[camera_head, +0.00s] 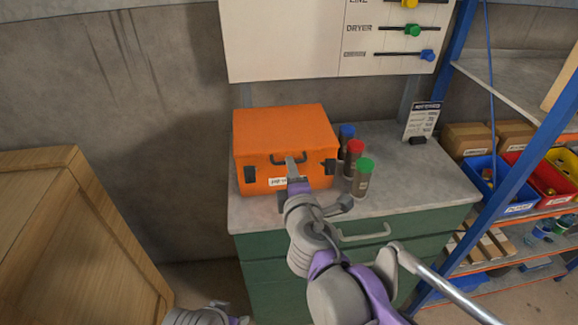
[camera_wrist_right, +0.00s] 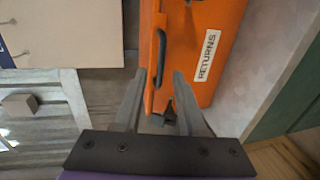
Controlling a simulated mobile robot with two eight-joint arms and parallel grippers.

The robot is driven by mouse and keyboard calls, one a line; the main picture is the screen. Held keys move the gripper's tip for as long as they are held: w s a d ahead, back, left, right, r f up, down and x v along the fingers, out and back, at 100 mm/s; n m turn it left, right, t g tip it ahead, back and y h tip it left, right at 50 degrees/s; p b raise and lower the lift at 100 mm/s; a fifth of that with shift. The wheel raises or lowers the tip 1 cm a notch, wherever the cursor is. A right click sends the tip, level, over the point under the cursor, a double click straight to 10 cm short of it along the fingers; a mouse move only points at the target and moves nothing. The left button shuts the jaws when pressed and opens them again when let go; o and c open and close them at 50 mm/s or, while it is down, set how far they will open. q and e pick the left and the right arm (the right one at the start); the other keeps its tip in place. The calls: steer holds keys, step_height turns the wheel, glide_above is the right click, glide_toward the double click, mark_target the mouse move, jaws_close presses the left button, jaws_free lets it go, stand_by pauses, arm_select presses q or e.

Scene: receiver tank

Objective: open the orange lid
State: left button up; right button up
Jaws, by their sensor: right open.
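The orange lid (camera_head: 283,128) is the top of an orange case on the counter, and it looks shut. A dark carry handle (camera_head: 292,159) and two black latches (camera_head: 250,174) are on the case's front side. The case fills the upper middle of the right wrist view, with its handle (camera_wrist_right: 161,58) and a white "RETURNS" label (camera_wrist_right: 207,55). My right gripper (camera_wrist_right: 160,88) is open and empty, with its fingers apart near the case edge below the handle. A black latch (camera_wrist_right: 169,112) shows between the fingers. In the head view my right gripper (camera_head: 294,168) hides part of the case's front.
Blue-, red- and green-capped jars (camera_head: 363,178) stand close to the case's right. A small sign (camera_head: 421,122) stands farther right on the grey counter (camera_head: 420,185). A wooden crate (camera_head: 75,245) is at left, and shelving with bins (camera_head: 503,185) at right.

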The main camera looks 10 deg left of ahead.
steer(key=x, duration=0.3)
steer(key=shift+w+f, duration=0.1)
steer(key=shift+w, duration=0.25)
jaws_close()
stand_by(1.2)
